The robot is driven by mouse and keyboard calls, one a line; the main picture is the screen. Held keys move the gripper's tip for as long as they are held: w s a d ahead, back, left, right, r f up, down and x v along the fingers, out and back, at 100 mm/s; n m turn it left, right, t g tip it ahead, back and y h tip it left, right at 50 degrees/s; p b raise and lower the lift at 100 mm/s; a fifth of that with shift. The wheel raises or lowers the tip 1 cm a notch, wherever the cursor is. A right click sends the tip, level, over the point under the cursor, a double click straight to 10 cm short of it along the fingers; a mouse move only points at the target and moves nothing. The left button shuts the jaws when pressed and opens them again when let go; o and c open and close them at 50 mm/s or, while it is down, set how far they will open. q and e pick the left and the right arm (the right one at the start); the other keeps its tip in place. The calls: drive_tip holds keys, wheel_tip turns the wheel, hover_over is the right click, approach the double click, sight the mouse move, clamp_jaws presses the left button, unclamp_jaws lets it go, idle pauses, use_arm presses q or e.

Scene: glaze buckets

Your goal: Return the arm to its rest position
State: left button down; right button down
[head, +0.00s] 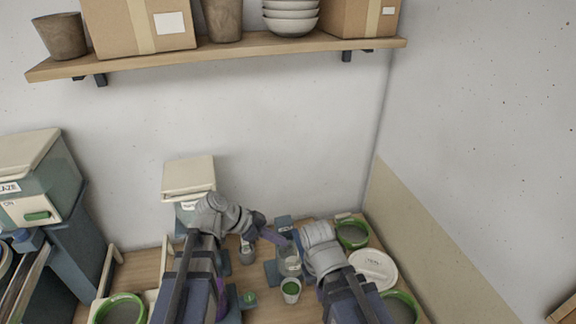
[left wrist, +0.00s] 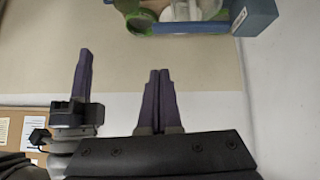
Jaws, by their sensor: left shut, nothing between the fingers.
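My left arm reaches in at the lower middle of the head view, and its purple left gripper (head: 273,237) points right, close to my right arm. In the left wrist view the two purple fingers of the left gripper (left wrist: 159,100) lie together, shut and empty. Another purple gripper, apparently my right gripper (left wrist: 82,75), shows to the left of them, apart from them. It is seen edge-on, so its opening cannot be judged. In the head view my right arm's grey wrist hides its fingers.
A clear jar (head: 289,262) and a white cup with green contents (head: 291,289) stand between the arms. Green-rimmed buckets (head: 352,235) (head: 120,309) and a white lid (head: 373,268) are on the bench. A wooden shelf (head: 230,50) with boxes and bowls hangs above.

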use_arm(q)
drive_tip(key=s+f+n+g+y+b, duration=0.1)
drive_tip(key=s+f+n+y+b, duration=0.4)
drive_tip(key=f+b, duration=0.4)
drive_tip(key=s+f+n+g+y+b, duration=0.1)
drive_tip(key=s+f+n+y+b, duration=0.4)
drive_tip(key=f+b, duration=0.4)
wheel_tip(320, 180, down, 7)
drive_tip(key=shift+s+f+g+b, duration=0.1)
drive_tip(key=shift+s+g+b, duration=0.2)
drive_tip(key=shift+s, duration=0.55)
